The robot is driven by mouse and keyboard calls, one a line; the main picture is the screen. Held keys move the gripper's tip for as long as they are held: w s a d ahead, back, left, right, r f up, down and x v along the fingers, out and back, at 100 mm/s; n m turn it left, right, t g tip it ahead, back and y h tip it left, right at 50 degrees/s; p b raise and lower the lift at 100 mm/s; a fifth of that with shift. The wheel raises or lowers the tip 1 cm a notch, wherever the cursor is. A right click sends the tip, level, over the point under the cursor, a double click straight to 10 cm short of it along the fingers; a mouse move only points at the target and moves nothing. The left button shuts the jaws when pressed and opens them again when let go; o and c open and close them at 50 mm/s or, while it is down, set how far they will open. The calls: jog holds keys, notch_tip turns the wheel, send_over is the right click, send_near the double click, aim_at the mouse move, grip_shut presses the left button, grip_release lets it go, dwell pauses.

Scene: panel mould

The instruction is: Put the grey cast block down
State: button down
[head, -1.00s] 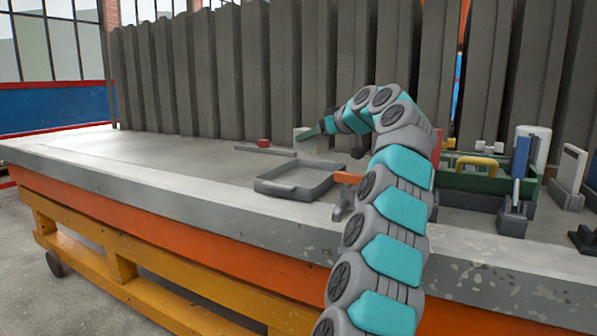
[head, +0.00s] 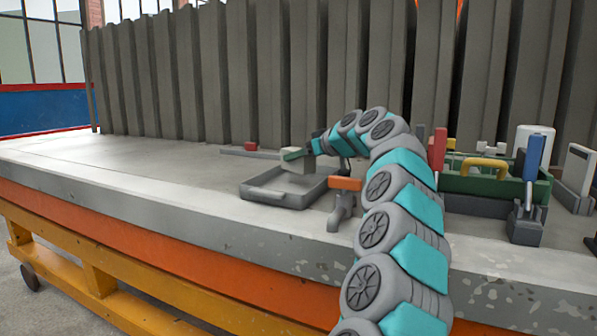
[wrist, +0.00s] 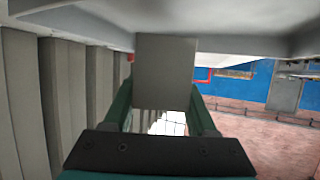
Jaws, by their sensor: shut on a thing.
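My gripper (head: 291,155) has green fingers and is shut on the grey cast block (head: 302,165). In the head view the block shows just behind and above the far side of a shallow grey tray (head: 262,197); I cannot tell how high it hangs. In the wrist view the block (wrist: 166,72) is a plain grey face between the two green fingers (wrist: 160,108). The fingers partly cover the block in the head view. The visible tray floor looks empty.
A clamp with an orange handle (head: 346,184) stands at the tray's right. A grey bar with a red piece (head: 250,146) lies behind left. A green toolbox (head: 460,184) and a blue-handled clamp (head: 530,180) stand right. Ribbed panels (head: 200,75) line the back. The left tabletop is clear.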

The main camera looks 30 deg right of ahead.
aim_at(299, 168)
jog(key=shift+f, duration=1.85)
jog(key=shift+f, duration=0.1)
jog(key=shift+c, duration=1)
grip_release()
jog(key=shift+s, duration=0.1)
jog(key=b+v, duration=0.1)
jog(key=v, duration=1.1)
